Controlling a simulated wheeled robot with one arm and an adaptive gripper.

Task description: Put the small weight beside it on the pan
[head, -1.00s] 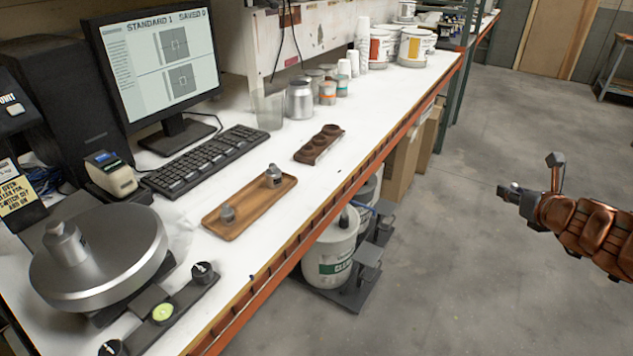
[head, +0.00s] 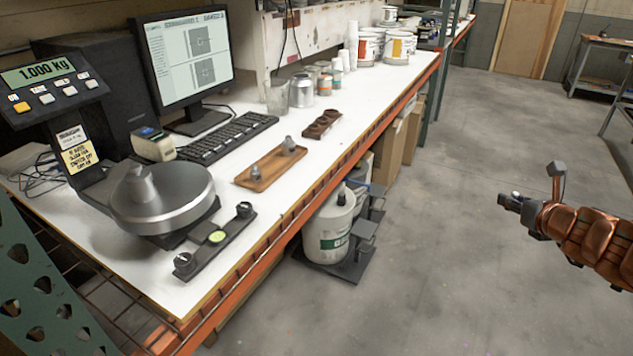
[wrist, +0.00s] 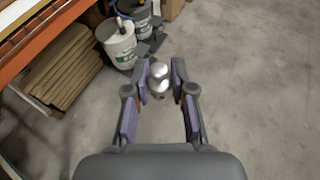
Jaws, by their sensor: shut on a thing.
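The round metal pan (head: 170,212) of the scale is at the left of the bench, with a large silver weight (head: 138,190) standing on it. The scale's display (head: 47,70) reads 1.000 kg. My gripper (head: 510,203) is at the right of the head view, out over the floor, well away from the pan. In the wrist view my gripper (wrist: 160,84) is shut on a small shiny metal weight (wrist: 159,70) between its fingertips. In the head view the held weight is too small to make out clearly.
A wooden tray (head: 262,182) holds two grey weights. A bar with a green bubble level (head: 217,237) lies before the pan. A keyboard (head: 228,137), a label printer (head: 153,144) and a dark wooden block (head: 321,124) are on the bench. The orange bench edge (head: 300,218) lies between gripper and pan.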

